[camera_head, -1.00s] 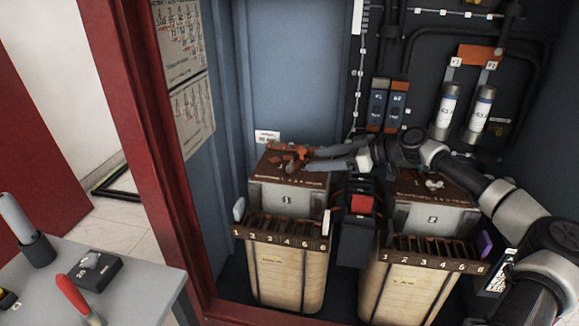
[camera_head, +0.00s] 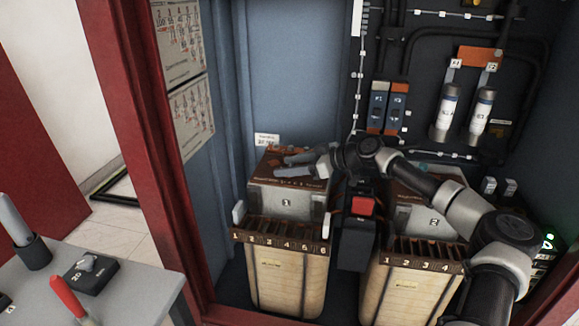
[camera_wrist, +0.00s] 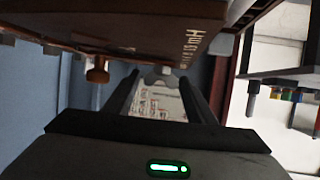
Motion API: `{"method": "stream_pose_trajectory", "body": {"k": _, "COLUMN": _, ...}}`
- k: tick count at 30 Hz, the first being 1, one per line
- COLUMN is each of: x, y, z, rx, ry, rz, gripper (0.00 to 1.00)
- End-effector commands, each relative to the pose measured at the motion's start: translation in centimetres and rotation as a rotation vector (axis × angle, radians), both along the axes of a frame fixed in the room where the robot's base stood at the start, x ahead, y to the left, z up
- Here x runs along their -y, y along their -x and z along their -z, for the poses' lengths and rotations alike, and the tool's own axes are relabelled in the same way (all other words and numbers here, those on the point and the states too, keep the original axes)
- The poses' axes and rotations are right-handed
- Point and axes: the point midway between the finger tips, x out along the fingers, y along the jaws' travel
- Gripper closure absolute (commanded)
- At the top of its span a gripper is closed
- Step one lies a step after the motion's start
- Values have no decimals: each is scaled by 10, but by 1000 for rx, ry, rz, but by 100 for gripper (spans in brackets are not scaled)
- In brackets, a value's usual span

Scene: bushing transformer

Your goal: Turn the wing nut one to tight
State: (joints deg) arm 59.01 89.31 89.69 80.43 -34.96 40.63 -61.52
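Box 1 (camera_head: 287,202), grey with a brown top, stands on the left inside the cabinet. My gripper (camera_head: 281,166) is over its top, fingers pointing left. In the wrist view the gripper (camera_wrist: 160,82) is open, with a gap between its two dark fingers. A small silver piece, which looks like the wing nut (camera_wrist: 160,73), shows at the gap's far end beside the brown top. I cannot tell whether the fingers touch it. In the head view I cannot make the wing nut out.
Box 2 (camera_head: 433,222) stands to the right, partly behind my arm. A dark unit with a red block (camera_head: 362,206) sits between the boxes. A brown knob (camera_wrist: 97,72) shows left of the fingers. The cabinet's red frame (camera_head: 140,150) is at left, near a grey table (camera_head: 130,285).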

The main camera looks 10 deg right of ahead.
Motion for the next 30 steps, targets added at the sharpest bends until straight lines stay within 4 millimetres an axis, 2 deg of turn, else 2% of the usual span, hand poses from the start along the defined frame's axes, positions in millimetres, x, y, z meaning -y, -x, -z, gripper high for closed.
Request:
{"method": "stream_pose_trajectory", "body": {"k": 1, "x": 0, "y": 0, "z": 0, "rx": 0, "ry": 0, "rz": 0, "gripper": 59}}
{"method": "stream_pose_trajectory", "body": {"k": 6, "x": 0, "y": 0, "z": 0, "rx": 0, "ry": 0, "rz": 0, "gripper": 85}}
{"method": "stream_pose_trajectory", "body": {"k": 17, "x": 1, "y": 1, "z": 0, "rx": 0, "ry": 5, "rz": 63, "gripper": 85}}
{"method": "stream_pose_trajectory", "body": {"k": 30, "x": -1, "y": 2, "z": -1, "rx": 3, "ry": 15, "rz": 407, "gripper": 85}}
